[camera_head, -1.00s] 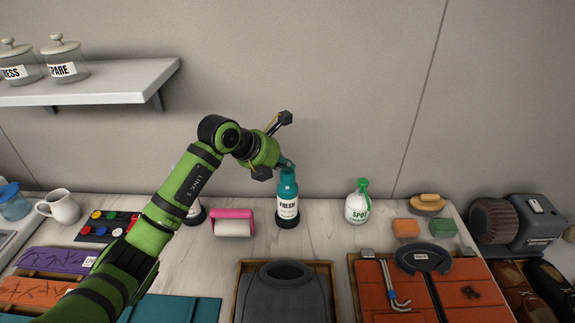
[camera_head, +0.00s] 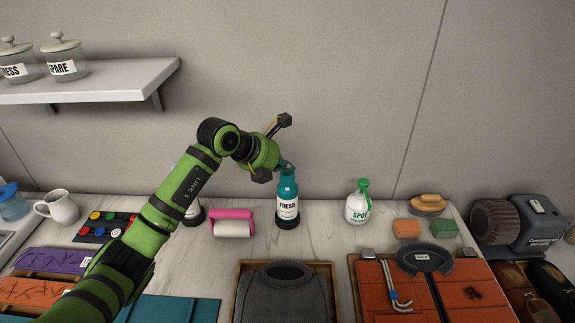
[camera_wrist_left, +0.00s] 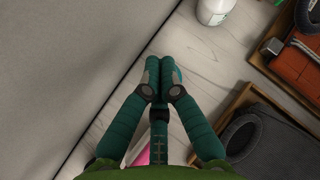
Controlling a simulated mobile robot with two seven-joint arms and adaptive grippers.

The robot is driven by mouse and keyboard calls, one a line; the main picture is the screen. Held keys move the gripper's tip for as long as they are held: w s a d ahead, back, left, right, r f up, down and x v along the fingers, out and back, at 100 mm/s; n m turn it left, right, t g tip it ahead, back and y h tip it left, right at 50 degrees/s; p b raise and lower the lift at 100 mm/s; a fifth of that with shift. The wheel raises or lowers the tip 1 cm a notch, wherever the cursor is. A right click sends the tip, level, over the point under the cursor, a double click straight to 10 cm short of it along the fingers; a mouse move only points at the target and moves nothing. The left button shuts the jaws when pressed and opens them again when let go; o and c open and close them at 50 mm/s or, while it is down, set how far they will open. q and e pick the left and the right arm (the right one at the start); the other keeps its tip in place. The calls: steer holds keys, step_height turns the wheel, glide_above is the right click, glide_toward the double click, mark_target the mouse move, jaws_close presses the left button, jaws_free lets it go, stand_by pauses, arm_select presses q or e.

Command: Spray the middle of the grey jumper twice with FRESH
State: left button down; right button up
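The FRESH bottle (camera_head: 287,206), teal with a white label, stands upright on the counter with a dark base around its foot. My left gripper (camera_head: 286,165) is directly over its top, at or very near contact; I cannot tell which. My right gripper is not in view.
The SPOT bottle (camera_head: 357,206) stands to the right, a pink-handled roller (camera_head: 233,222) to the left. Sponges (camera_head: 407,229) and a brush (camera_head: 428,203) are farther right. An orange garment (camera_head: 400,290) lies in the tray beside the jumper. Bare counter separates FRESH and SPOT.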

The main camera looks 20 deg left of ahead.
arm_select(q)
steer(key=shift+s+a+f, duration=0.1)
steer(key=shift+s+f, duration=0.15)
steer(key=shift+f, duration=0.6)
steer(key=r+p, duration=0.2)
steer(key=r, duration=0.1)
steer(key=r+p, duration=0.1)
steer(key=r, duration=0.1)
steer(key=shift+w+a+r+p, duration=0.1)
steer(key=shift+w+r+p, duration=0.1)
steer(key=shift+w+p, duration=0.2)
steer(key=shift+r, duration=0.4)
steer(key=shift+r, duration=0.1)
stand_by(0.4)
